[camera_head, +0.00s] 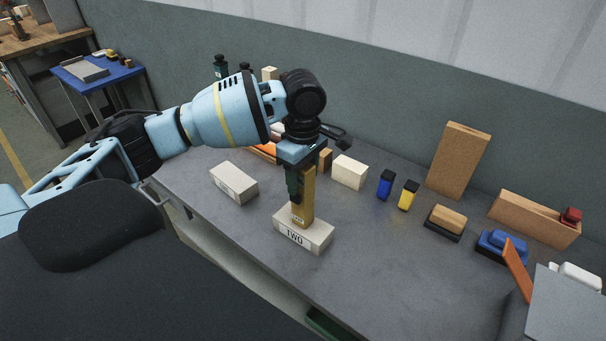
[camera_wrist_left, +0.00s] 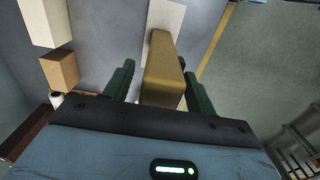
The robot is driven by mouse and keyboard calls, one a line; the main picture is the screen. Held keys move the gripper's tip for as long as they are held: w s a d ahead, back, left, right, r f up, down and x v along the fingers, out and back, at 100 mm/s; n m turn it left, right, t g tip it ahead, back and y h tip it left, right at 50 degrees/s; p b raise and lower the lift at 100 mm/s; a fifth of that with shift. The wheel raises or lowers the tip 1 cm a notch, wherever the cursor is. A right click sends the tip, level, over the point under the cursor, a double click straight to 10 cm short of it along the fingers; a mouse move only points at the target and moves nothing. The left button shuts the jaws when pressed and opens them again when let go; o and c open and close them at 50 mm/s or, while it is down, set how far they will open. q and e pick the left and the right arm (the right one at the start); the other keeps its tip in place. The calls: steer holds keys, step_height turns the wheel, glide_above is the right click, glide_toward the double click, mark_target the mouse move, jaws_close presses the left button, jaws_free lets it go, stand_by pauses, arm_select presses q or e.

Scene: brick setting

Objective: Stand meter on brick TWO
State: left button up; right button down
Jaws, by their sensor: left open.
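The meter (camera_head: 309,193) is a tall mustard-yellow block standing upright on brick TWO (camera_head: 318,240), a pale brick with a "TWO" label on its front. My left gripper (camera_head: 298,192) points down over it from above, with its dark fingers beside the meter's upper part. In the left wrist view, the meter (camera_wrist_left: 163,70) lies between the two open fingers (camera_wrist_left: 160,90), with a visible gap on the left finger's side. Contact on the right finger's side is hard to tell. My right gripper is not in view.
Another pale brick (camera_head: 234,183) lies left of brick TWO. A cream block (camera_head: 350,172), blue (camera_head: 386,185) and yellow (camera_head: 408,195) small items and a tall cork-brown block (camera_head: 458,160) stand behind and right. The grey table (camera_head: 370,270) is clear in front right.

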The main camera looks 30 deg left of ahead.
arm_select(q)
step_height(320, 180, up, 12)
steer(key=shift+r+p, duration=0.1)
steer(key=shift+p, duration=0.6)
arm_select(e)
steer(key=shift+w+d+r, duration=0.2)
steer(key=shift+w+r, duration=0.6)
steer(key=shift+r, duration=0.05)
